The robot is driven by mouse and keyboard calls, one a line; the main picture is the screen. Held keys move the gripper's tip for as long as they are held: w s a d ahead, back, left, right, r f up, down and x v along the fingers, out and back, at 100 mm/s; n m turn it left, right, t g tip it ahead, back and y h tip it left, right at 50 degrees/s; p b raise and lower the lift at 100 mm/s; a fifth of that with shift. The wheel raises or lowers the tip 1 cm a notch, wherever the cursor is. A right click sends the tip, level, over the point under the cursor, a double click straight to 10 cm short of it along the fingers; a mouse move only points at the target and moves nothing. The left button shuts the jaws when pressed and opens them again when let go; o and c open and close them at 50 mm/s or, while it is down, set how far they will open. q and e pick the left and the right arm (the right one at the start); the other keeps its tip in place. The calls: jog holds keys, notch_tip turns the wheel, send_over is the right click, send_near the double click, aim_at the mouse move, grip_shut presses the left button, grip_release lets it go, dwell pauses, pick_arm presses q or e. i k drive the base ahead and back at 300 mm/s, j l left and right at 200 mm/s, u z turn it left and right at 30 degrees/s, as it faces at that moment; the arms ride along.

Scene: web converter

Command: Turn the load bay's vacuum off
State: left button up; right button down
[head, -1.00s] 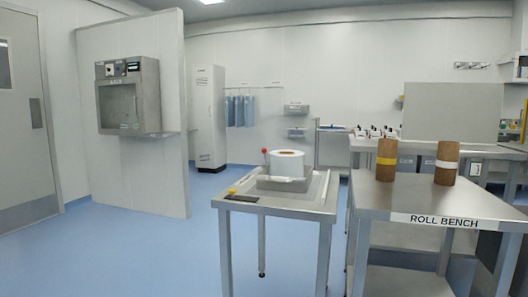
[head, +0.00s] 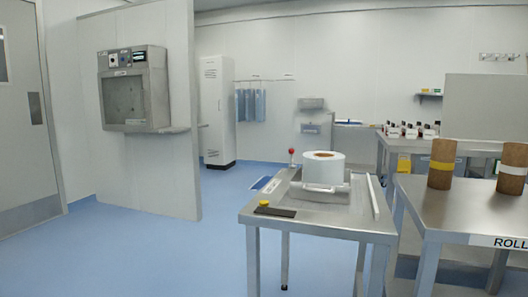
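A steel cabinet with a window and a ledge (head: 134,92), likely the load bay, is mounted on the free-standing white wall panel at the left. Its top strip carries a round dark knob or dial (head: 113,60) and a small dark display (head: 139,57). The labels there are too small to read, so I cannot tell which control is the vacuum's or how it is set. Neither of my grippers is in view.
A steel table (head: 318,215) with a white roll (head: 323,170), a red-topped lever (head: 291,157) and a yellow button (head: 264,204) stands ahead. The roll bench (head: 470,215) with brown rolls is at the right. Blue floor (head: 150,245) is clear at the left.

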aim_at(292, 151)
jog(key=i+j, duration=0.3)
jog(key=i+j+u, duration=0.1)
jog(key=i+j, duration=0.2)
jog(key=i, duration=0.25)
jog(key=i+j, duration=0.25)
jog(key=i, duration=0.15)
jog(key=i+j+u, duration=0.15)
jog(key=i+j, duration=0.15)
jog(key=i, duration=0.15)
jog(key=i+j, duration=0.2)
jog(key=i, duration=0.2)
